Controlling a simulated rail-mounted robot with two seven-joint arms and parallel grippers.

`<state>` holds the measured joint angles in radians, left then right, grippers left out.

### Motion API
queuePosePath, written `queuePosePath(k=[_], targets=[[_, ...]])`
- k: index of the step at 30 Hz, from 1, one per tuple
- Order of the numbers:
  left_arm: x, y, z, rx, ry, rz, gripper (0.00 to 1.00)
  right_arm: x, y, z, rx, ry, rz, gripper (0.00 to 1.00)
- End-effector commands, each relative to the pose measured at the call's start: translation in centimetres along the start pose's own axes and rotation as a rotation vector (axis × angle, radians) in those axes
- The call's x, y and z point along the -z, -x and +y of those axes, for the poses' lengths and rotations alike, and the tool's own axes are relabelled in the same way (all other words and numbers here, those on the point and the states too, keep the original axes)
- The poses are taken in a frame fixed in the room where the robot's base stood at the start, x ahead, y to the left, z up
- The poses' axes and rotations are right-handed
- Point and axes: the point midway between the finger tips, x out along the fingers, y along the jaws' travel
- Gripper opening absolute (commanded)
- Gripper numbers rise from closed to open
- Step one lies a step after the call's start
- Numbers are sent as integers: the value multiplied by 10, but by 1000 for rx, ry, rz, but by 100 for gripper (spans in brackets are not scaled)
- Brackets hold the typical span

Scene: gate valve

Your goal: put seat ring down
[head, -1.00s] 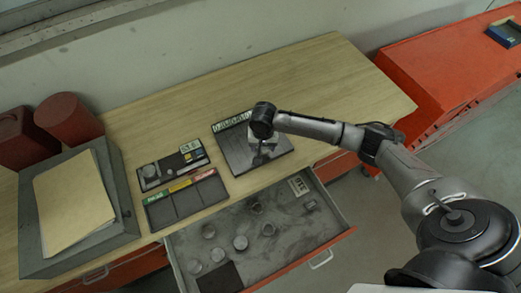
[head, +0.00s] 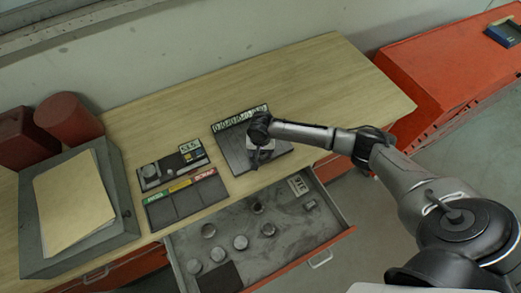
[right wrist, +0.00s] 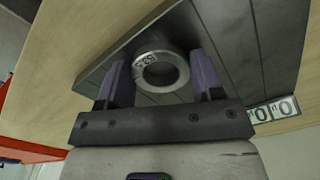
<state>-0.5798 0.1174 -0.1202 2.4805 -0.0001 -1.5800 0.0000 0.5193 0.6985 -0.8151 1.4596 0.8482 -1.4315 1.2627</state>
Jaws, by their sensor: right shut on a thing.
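The seat ring (right wrist: 148,82) is a silvery metal ring with markings on its rim, seen in the right wrist view. My right gripper (head: 262,156) is shut on it; the ring sits between the two purplish fingers, which also show in the right wrist view (right wrist: 162,78). In the head view the gripper hides most of the ring. The gripper is over a dark grey board (head: 234,156) with parallel lanes and a numbered strip (head: 240,117). I cannot tell whether the ring touches the board. My left gripper is not in view.
An open drawer (head: 280,258) with several small metal parts is below the bench front. A tray with coloured labels (head: 185,201) and a gauge tray (head: 150,184) lie left of the board. A grey box (head: 120,222) with a folder stands further left. The bench's back right is clear.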

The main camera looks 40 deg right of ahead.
Motion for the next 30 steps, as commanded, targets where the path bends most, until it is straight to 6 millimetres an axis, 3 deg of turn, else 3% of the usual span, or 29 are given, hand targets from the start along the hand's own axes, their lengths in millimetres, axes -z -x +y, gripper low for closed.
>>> queuePosePath(k=[8,17,23,30], targets=[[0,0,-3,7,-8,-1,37,0,0,0,0,0,0,85],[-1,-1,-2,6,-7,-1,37,0,2,0,1,1,1,86],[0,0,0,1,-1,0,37,1,28,0,2,1,1,86],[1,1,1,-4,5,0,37,0,73,0,3,2,1,86]])
